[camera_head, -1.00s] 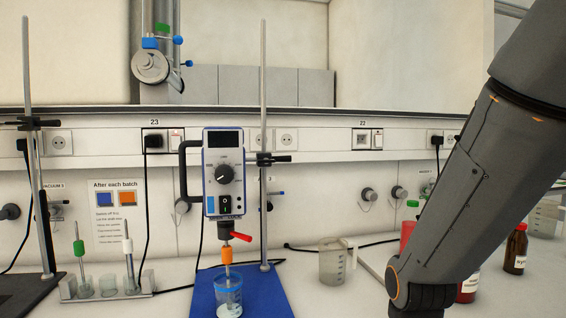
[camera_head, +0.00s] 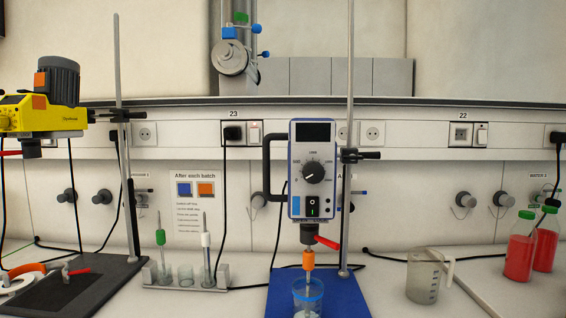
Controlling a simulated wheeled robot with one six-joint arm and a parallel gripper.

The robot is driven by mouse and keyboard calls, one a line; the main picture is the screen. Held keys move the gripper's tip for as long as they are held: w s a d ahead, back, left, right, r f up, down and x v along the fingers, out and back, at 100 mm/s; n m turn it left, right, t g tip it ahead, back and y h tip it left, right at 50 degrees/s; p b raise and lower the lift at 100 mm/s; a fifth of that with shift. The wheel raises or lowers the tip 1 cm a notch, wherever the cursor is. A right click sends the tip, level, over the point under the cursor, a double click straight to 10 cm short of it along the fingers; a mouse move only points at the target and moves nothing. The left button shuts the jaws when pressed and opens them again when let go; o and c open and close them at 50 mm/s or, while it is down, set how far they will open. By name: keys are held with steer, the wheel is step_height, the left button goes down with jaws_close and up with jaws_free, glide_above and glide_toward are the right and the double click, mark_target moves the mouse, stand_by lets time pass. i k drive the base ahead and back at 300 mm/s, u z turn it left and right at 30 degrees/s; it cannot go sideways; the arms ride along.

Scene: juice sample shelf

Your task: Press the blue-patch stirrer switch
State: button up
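The blue-patch stirrer (camera_head: 312,150) is a white and blue overhead unit with a dark display and a black knob, clamped to an upright stand rod. Its blue patch (camera_head: 297,207) is at the lower left of its front. The black rocker switch (camera_head: 312,206) sits right of the patch, with a small green mark on its lower part. Below, an orange chuck holds a shaft reaching into a blue-rimmed beaker (camera_head: 308,298) on a blue base plate (camera_head: 345,296). My gripper is out of view.
A yellow stirrer (camera_head: 45,115) with orange patches stands at the left on a dark base. A small rack (camera_head: 185,287) with stirring rods, a clear jug (camera_head: 424,278) and red bottles (camera_head: 519,250) stand on the bench. A sign (camera_head: 195,205) hangs behind.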

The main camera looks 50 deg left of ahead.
mark_target(312, 203)
steer(key=k, duration=0.85)
steer(key=u, duration=1.5)
steer(key=i, duration=0.5)
steer(key=u, duration=0.05)
steer(key=k, duration=0.5)
steer(key=z, duration=1.15)
steer(key=i, duration=0.25)
steer(key=u, duration=0.1)
